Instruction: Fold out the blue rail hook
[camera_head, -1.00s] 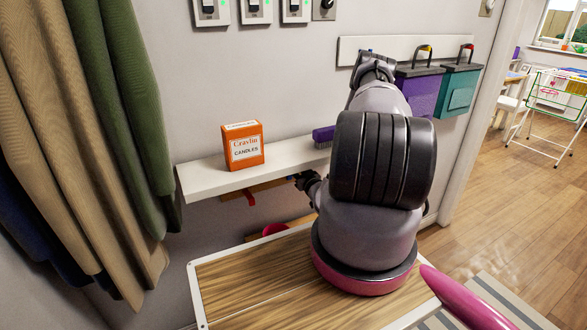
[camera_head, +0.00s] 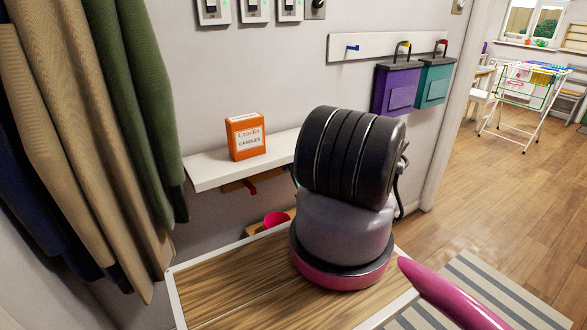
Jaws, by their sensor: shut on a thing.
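The white wall rail (camera_head: 388,46) is mounted on the wall at the upper right. The small blue rail hook (camera_head: 351,48) is near its left end, with a short blue bar showing against the white; it is too small to tell how far it is folded out. Nothing covers the hook. My gripper is hidden behind my own thick arm links, which fill the middle of the view, so I cannot see its fingers or anything between them.
A purple bin (camera_head: 396,88) and a teal bin (camera_head: 434,82) hang from the rail's right part. A white shelf (camera_head: 210,174) below bears an orange candle box (camera_head: 245,136). A red hook (camera_head: 251,187) and a pink cup (camera_head: 276,218) are lower. Coats (camera_head: 90,130) hang at left.

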